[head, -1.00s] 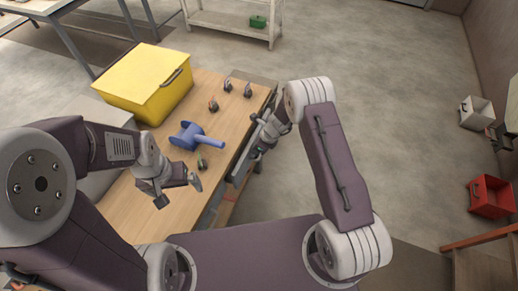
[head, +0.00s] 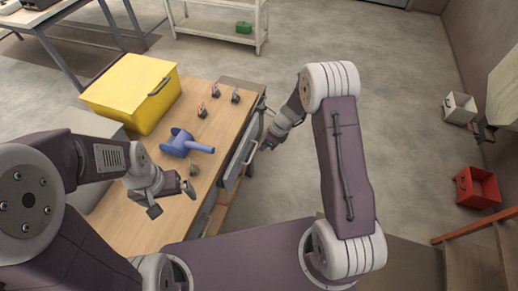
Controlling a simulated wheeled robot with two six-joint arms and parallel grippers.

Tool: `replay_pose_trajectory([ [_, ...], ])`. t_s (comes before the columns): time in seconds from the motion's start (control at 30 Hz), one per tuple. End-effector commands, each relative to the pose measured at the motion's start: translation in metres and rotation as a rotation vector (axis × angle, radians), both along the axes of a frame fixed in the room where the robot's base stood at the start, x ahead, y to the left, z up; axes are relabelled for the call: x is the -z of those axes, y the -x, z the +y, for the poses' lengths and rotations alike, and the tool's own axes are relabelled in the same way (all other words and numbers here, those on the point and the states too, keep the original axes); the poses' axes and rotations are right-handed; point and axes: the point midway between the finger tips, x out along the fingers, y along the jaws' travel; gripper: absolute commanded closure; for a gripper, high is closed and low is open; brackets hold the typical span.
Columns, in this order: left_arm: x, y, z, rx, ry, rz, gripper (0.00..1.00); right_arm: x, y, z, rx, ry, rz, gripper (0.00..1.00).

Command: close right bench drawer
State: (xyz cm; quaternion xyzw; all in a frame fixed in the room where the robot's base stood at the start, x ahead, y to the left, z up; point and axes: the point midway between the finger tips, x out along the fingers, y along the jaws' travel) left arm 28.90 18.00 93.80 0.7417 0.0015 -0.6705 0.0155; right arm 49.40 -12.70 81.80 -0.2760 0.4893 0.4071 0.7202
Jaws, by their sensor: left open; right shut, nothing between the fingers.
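The bench drawer (head: 242,162) shows its grey front along the right edge of the wooden bench (head: 214,130). The front stands a little out from the bench edge; how much of a gap lies behind it is hard to tell. My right gripper (head: 265,146) is shut and empty, just right of the drawer front; whether it touches the front is unclear. My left gripper (head: 173,199) is open and empty above the near part of the bench, left of the drawer.
On the bench are a yellow bin (head: 132,92), a blue scoop (head: 186,143) and several small dark-and-metal items. A red crate (head: 477,188) and a white box (head: 459,108) are at the far right.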

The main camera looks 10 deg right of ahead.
Motion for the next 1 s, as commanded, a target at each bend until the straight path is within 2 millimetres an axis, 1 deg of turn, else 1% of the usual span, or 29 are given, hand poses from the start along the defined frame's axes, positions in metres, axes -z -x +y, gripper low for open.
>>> replay_pose_trajectory([
  [0.17, 0.0, 0.0, 0.0, 0.0, 0.0, 0.0, 0.0, -0.002, 0.001, -0.001, -0.019, 0.003, -0.005, 1.0],
  [0.23, 0.0, 0.0, 0.0, 0.0, 0.0, 0.0, 0.0, -0.003, 0.005, 0.004, -0.116, 0.001, -0.021, 1.0],
  [0.27, 0.0, 0.0, 0.0, 0.0, 0.0, 0.0, 0.0, -0.004, 0.009, 0.01, -0.183, -0.015, -0.028, 1.0],
  [0.33, 0.0, 0.0, 0.0, 0.0, 0.0, 0.0, 0.0, -0.011, 0.026, 0.034, -0.369, -0.099, -0.056, 1.0],
  [0.37, 0.0, 0.0, 0.0, 0.0, 0.0, 0.0, 0.0, -0.013, 0.036, 0.048, -0.452, -0.157, -0.07, 1.0],
  [0.4, 0.003, 0.0, 0.0, 0.0, 0.0, 0.0, 0.0, -0.011, 0.051, 0.062, -0.54, -0.248, -0.093, 1.0],
  [0.47, 0.011, 0.0, 0.0, 0.0, 0.0, 0.0, 0.0, -0.003, 0.069, 0.072, -0.604, -0.399, -0.155, 1.0],
  [0.5, 0.018, 0.0, 0.0, 0.0, 0.0, 0.0, 0.0, 0.002, 0.075, 0.073, -0.605, -0.498, -0.219, 1.0],
  [0.53, 0.024, 0.0, 0.0, 0.0, 0.0, 0.0, 0.0, 0.008, 0.078, 0.07, -0.581, -0.568, -0.277, 1.0],
  [0.57, 0.03, 0.0, 0.0, 0.0, 0.0, 0.0, 0.0, 0.014, 0.078, 0.062, -0.531, -0.631, -0.343, 1.0],
  [0.6, 0.04, 0.0, 0.0, 0.0, 0.0, 0.0, 0.0, 0.027, 0.077, 0.046, -0.423, -0.696, -0.423, 1.0],
  [0.63, 0.045, 0.0, 0.0, 0.0, 0.0, 0.001, 0.0, 0.035, 0.076, 0.034, -0.341, -0.724, -0.46, 1.0],
  [0.67, 0.048, 0.0, 0.0, 0.0, 0.0, 0.001, 0.0, 0.044, 0.076, 0.021, -0.256, -0.742, -0.473, 1.0],
  [0.7, 0.052, 0.0, 0.0, 0.0, 0.0, 0.001, 0.0, 0.058, 0.078, 0.006, -0.157, -0.756, -0.468, 1.0],
  [0.8, 0.058, 0.0, 0.0, 0.0, 0.0, 0.001, 0.0, 0.08, 0.088, -0.018, -0.034, -0.763, -0.454, 1.0],
  [0.9, 0.059, 0.0, 0.0, 0.0, 0.0, 0.0, 0.0, 0.084, 0.09, -0.029, 0.006, -0.761, -0.458, 1.0],
  [1.0, 0.057, 0.0, 0.0, 0.0, 0.0, 0.0, 0.0, 0.083, 0.089, -0.029, 0.006, -0.76, -0.458, 1.0],
])
